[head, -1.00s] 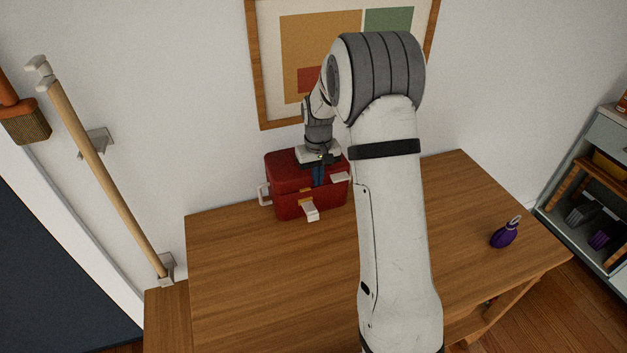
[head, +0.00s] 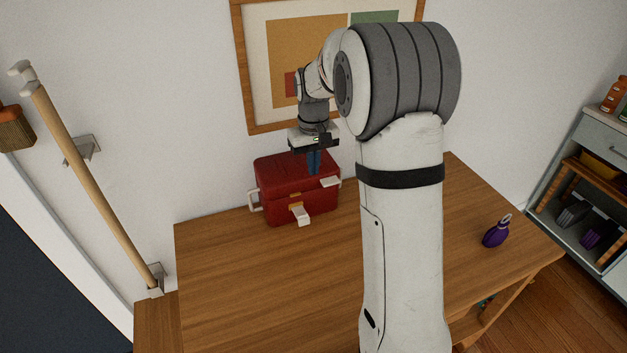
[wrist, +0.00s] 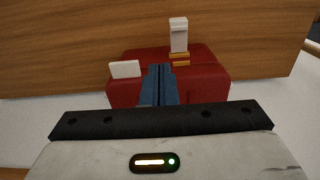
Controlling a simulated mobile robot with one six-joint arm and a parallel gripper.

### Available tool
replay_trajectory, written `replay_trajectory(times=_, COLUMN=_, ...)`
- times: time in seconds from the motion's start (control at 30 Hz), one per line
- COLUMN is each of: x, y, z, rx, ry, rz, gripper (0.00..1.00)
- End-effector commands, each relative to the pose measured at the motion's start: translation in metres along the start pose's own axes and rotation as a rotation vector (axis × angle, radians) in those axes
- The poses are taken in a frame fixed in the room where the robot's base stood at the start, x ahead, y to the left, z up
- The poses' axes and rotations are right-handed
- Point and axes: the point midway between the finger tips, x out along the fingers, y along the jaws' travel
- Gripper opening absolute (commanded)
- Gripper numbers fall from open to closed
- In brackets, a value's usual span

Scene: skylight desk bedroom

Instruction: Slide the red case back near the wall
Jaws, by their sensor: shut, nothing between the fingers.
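The red case (head: 276,197) stands upright on the wooden desk (head: 270,270), at its back edge close to the white wall. It has white latches on its front and a white handle on its left side. My gripper (head: 314,172) is shut and empty, pointing down with its blue fingers at the case's top. I cannot tell whether the fingertips touch it. In the wrist view the red case (wrist: 205,85) lies beyond my shut fingers (wrist: 159,70), which hide part of it.
A framed picture (head: 240,60) hangs on the wall behind my arm. A wooden pole (head: 95,180) is at the left, and a shelf unit (head: 590,150) at the far right. The desk's front left is clear.

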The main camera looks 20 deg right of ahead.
Motion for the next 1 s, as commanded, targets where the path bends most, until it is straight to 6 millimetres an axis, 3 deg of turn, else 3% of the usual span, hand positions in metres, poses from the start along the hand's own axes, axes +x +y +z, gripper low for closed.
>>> replay_trajectory(times=0.13, x=-0.013, y=0.000, z=0.000, rx=0.000, ry=0.001, rz=0.000, gripper=0.00)
replay_trajectory(times=0.63, x=-0.022, y=-0.001, z=0.009, rx=0.005, ry=0.008, rz=0.001, gripper=0.00)
replay_trajectory(times=0.77, x=-0.037, y=-0.007, z=0.033, rx=0.013, ry=0.034, rz=0.005, gripper=0.00)
replay_trajectory(times=1.0, x=-0.066, y=-0.023, z=0.104, rx=0.040, ry=0.105, rz=0.013, gripper=0.00)
